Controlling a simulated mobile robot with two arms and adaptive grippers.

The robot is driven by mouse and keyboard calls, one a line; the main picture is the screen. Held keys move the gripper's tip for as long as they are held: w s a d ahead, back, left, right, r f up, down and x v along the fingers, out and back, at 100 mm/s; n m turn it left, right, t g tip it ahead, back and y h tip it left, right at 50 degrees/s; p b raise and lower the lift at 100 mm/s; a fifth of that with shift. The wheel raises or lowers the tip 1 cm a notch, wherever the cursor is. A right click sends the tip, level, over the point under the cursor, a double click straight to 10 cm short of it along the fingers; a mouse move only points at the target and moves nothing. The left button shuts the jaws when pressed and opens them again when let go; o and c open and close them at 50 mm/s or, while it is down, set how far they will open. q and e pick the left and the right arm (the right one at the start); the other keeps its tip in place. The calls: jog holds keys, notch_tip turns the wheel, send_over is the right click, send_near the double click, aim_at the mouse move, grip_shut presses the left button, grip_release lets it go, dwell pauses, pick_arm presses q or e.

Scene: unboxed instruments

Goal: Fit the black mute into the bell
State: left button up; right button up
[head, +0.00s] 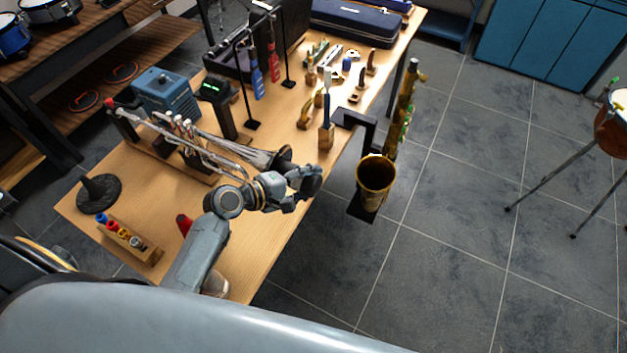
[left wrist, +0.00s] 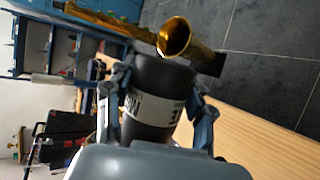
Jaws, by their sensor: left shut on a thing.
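My left gripper (head: 306,184) is shut on the black mute (head: 312,180), held over the table's right edge. In the left wrist view the mute (left wrist: 160,75), dark with a pale lettered band, sits between the two fingers (left wrist: 158,110). A brass saxophone (head: 406,100) stands beyond the table edge. Its open bell (head: 375,174) faces up, to the right of the mute and apart from it. In the left wrist view the bell (left wrist: 175,38) shows just past the mute's far end. A silver trumpet (head: 205,150) lies behind the gripper. My right gripper is out of view.
The wooden table (head: 275,245) carries a blue box (head: 166,95), a dark round stand (head: 98,192), a small rack (head: 130,240) and a wooden block with tools (head: 326,136). Tiled floor (head: 440,260) right of the bell is clear. A drum (head: 612,130) stands far right.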

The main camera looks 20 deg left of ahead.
pick_arm(q)
jog(key=shift+t+y, duration=0.3)
jog(key=a, duration=0.2)
jog(key=w+a, duration=0.1)
jog(key=a, duration=0.1)
jog(key=shift+w+a+r, duration=0.2)
grip_shut()
jog(key=o, duration=1.1)
grip_release()
jog(key=shift+d, duration=0.25)
jog(key=shift+c, duration=0.2)
jog(key=shift+o, duration=1.1)
jog(key=shift+s+d, duration=0.1)
jog(key=shift+f, duration=0.1)
jog(key=shift+s, duration=0.1)
jog(key=shift+s, duration=0.1)
jog(key=shift+s, duration=0.2)
jog(key=v, duration=1.1)
jog(key=shift+a+r, duration=0.25)
jog(key=shift+a, duration=0.1)
